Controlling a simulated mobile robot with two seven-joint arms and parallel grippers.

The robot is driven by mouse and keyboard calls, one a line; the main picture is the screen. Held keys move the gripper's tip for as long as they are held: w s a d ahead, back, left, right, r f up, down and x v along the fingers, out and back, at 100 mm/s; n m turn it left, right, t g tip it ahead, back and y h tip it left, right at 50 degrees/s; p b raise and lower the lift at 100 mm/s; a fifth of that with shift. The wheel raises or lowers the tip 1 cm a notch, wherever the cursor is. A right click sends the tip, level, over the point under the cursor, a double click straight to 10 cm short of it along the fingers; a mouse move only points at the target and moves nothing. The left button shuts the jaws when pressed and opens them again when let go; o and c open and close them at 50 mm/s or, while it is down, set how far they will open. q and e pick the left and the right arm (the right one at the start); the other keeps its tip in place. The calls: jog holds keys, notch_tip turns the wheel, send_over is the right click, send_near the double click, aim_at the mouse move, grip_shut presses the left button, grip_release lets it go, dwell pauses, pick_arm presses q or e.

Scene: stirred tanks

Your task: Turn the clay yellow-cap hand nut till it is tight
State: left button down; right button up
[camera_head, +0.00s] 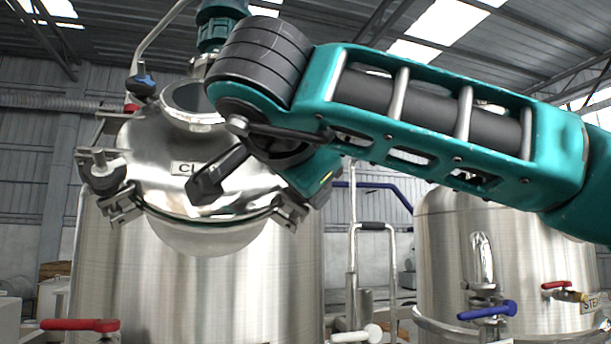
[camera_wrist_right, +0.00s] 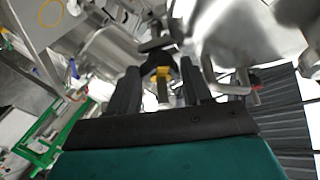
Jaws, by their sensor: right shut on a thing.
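In the right wrist view my right gripper (camera_wrist_right: 160,88) is shut on the yellow-cap hand nut (camera_wrist_right: 163,74), which sits between its two dark fingers. Dark parts of the nut or its clamp show just beyond the yellow. In the head view the steel tank (camera_head: 195,285) labelled "CL…" has a domed, shiny lid (camera_head: 160,150). My right arm crosses in front of the lid's right side, and I cannot make out the yellow cap there. A clamp (camera_head: 290,210) shows on the lid's rim just below my wrist. My left gripper is not in view.
A dark hand nut (camera_head: 100,165) is on the lid's left rim, and a blue-cap one (camera_head: 142,82) stands at upper left. A second tank (camera_head: 500,250) with a blue-handled valve (camera_head: 487,309) stands at right. A red handle (camera_head: 80,325) is at lower left.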

jog(key=m+g+p, duration=0.1)
jog(key=m+p, duration=0.1)
jog(key=m, duration=0.1)
jog(key=r+m+g+h+p, duration=0.1)
jog(key=m+g+p, duration=0.1)
jog(key=m, duration=0.1)
jog(key=m+g+p, duration=0.1)
jog(key=m+p, duration=0.2)
jog(key=m, duration=0.1)
jog(key=shift+w+a+r+g+h, duration=0.2)
jog(key=shift+w+g+h, duration=0.05)
jog(key=shift+g+h, duration=0.15)
jog(key=shift+m+g+p, duration=0.5)
jog(key=shift+m, duration=0.1)
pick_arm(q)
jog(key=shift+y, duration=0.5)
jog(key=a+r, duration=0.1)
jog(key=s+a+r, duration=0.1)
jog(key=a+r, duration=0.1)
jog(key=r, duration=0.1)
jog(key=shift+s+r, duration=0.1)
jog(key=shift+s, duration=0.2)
pick_arm(e)
jog(key=shift+w, duration=0.1)
jog(key=shift+m, duration=0.3)
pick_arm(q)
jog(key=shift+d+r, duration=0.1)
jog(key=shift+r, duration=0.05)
